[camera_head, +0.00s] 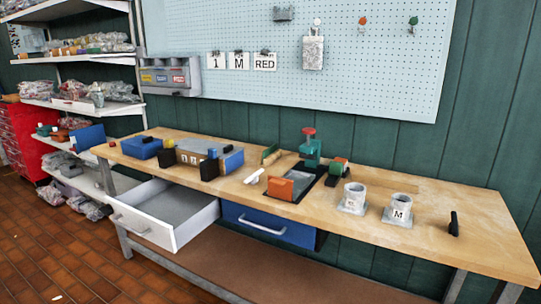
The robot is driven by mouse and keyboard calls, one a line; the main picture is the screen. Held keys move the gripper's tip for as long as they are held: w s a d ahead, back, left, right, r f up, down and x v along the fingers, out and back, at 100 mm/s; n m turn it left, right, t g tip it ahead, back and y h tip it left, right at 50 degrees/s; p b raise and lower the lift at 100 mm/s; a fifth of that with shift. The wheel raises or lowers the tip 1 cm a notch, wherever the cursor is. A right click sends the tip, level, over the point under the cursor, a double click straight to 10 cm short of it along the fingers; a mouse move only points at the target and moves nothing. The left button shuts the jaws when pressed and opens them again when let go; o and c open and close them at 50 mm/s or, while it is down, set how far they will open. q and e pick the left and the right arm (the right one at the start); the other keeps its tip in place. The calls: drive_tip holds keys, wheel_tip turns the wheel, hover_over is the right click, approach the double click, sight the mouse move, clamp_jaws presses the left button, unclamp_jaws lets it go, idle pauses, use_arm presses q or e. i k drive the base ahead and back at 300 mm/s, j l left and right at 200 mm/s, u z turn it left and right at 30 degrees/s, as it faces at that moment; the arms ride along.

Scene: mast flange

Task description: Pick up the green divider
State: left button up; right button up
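Two small pieces with green on them lie on the wooden workbench (420,235). One green piece (269,152) lies left of the green press and is partly tan or yellow. Another green piece (340,163) stands right of the press, with orange or red beside it. I cannot tell for sure which of them is the divider. Neither of my grippers shows in this view, and nothing is seen holding either piece.
A green press (310,152) with a red top stands between them. An orange block (279,189) sits on a dark tray in front. Two grey cups (355,194) (401,207) stand to the right. An open white drawer (145,228) juts out at left. The bench's right end is mostly clear.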

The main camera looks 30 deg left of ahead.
sight(267, 152)
drive_tip(key=i+j+z, duration=0.1)
drive_tip(key=j, duration=0.3)
drive_tip(key=i+j, duration=0.2)
drive_tip(key=j, duration=0.25)
drive_tip(key=i+j+z, duration=0.15)
drive_tip(key=j, duration=0.3)
drive_tip(key=i+j+z, duration=0.1)
drive_tip(key=j, duration=0.35)
